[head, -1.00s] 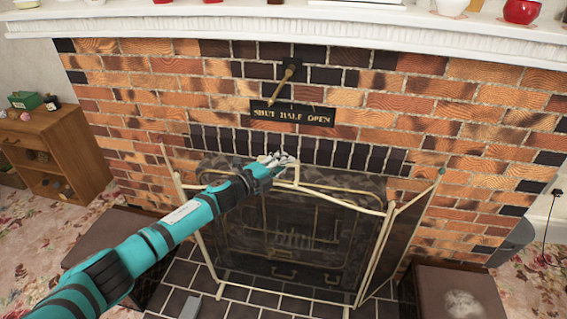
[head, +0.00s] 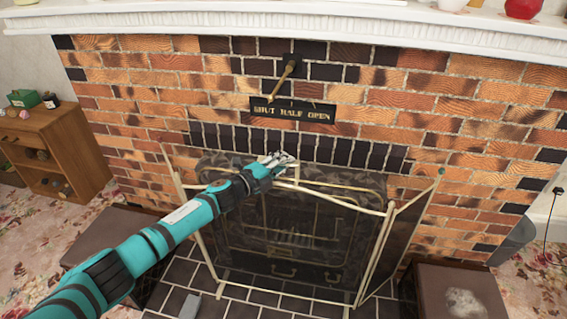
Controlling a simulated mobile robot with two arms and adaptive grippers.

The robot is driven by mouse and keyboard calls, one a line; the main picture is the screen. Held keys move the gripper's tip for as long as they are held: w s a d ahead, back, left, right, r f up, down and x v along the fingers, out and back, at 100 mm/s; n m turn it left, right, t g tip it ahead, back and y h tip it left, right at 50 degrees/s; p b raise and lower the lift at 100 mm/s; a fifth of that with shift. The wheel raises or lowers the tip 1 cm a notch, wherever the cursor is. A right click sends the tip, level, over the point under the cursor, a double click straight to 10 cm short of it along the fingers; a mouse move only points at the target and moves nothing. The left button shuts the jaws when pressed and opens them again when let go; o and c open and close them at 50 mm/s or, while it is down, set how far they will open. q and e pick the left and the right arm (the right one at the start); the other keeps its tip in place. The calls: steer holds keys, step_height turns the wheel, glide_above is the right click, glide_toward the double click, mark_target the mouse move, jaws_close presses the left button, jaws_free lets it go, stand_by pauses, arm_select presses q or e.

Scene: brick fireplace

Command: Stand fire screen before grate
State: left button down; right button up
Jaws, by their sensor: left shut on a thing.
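The fire screen (head: 384,245) is a folding mesh screen with a cream metal frame and side panels angled from the middle one. It is upright on the tiled hearth (head: 250,312), in front of the dark grate (head: 290,240), which shows through the mesh. My left gripper (head: 287,160) is shut on the screen's top handle at the middle of its upper rail. My left arm crosses in front of the screen's left part and hides some of it. My right gripper is not in view.
Dark boxy seats stand at the hearth's left (head: 120,235) and right (head: 460,292) ends. A wooden cabinet (head: 85,150) is at the far left. The white mantel (head: 300,30) runs above.

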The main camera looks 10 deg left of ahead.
arm_select(q)
steer(key=shift+f+b, duration=0.3)
steer(key=shift+b, duration=0.15)
stand_by(0.7)
steer(key=shift+w+r+b, duration=0.15)
steer(key=shift+w+b, duration=0.25)
steer(key=shift+w, duration=0.35)
steer(key=shift+d, duration=0.1)
stand_by(0.5)
